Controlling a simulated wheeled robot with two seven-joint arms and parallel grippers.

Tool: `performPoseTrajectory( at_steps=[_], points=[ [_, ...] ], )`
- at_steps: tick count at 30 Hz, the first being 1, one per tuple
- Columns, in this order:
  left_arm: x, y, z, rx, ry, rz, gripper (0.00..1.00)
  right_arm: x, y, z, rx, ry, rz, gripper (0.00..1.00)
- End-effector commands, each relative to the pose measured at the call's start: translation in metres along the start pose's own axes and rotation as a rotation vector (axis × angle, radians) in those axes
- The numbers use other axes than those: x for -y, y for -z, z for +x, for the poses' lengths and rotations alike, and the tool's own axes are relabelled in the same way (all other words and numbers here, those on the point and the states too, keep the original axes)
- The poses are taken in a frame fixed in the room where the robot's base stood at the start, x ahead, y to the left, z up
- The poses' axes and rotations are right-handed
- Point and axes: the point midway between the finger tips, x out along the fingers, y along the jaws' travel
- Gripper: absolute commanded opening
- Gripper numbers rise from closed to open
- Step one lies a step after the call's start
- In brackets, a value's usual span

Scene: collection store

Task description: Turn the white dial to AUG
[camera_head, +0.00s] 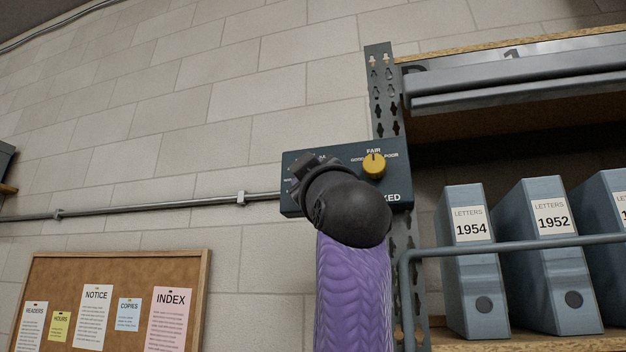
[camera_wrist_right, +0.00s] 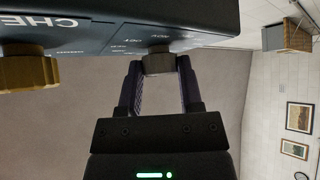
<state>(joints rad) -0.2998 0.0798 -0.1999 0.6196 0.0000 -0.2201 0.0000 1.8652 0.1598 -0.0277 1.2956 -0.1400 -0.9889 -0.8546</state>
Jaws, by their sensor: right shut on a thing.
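The dial (camera_wrist_right: 158,62) shows as a pale grey knob in shadow on the underside of the dark panel in the right wrist view. My right gripper (camera_wrist_right: 159,74) is shut on this dial, one finger on each side of it. Small month letters show on the panel beside it, upside down and hard to read; the dial's pointer mark cannot be made out. In the head view my right arm's dark wrist covers the left part of the panel (camera_head: 398,183) and hides the dial. My left gripper is in neither view.
A yellow knob (camera_head: 374,166) sits on the same panel, right of my wrist, pointing near FAIR. A shelf upright (camera_head: 383,100) and shelf with blue-grey box files (camera_head: 470,262) stand at the right. A pipe (camera_head: 150,208) and notice board (camera_head: 203,290) are on the left wall.

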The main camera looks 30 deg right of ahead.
Motion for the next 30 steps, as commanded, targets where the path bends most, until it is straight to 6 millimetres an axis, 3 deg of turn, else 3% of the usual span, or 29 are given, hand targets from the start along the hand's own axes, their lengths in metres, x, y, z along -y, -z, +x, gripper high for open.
performPoseTrajectory(
  at_steps=[12, 28, 29, 30],
  points=[
    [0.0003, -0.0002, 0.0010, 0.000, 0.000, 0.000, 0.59, 0.0019, 0.0007, 0.0002, 0.000, -0.110, 0.111, 0.00],
    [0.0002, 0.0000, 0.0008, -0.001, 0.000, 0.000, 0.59, 0.0006, 0.0016, 0.0001, -0.003, -0.127, 0.124, 0.00],
    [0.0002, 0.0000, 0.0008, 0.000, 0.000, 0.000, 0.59, 0.0004, 0.0017, 0.0000, -0.003, -0.127, 0.124, 0.53],
    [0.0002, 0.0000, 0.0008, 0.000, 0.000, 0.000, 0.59, 0.0004, 0.0017, 0.0000, -0.003, -0.127, 0.124, 0.61]
  ],
)
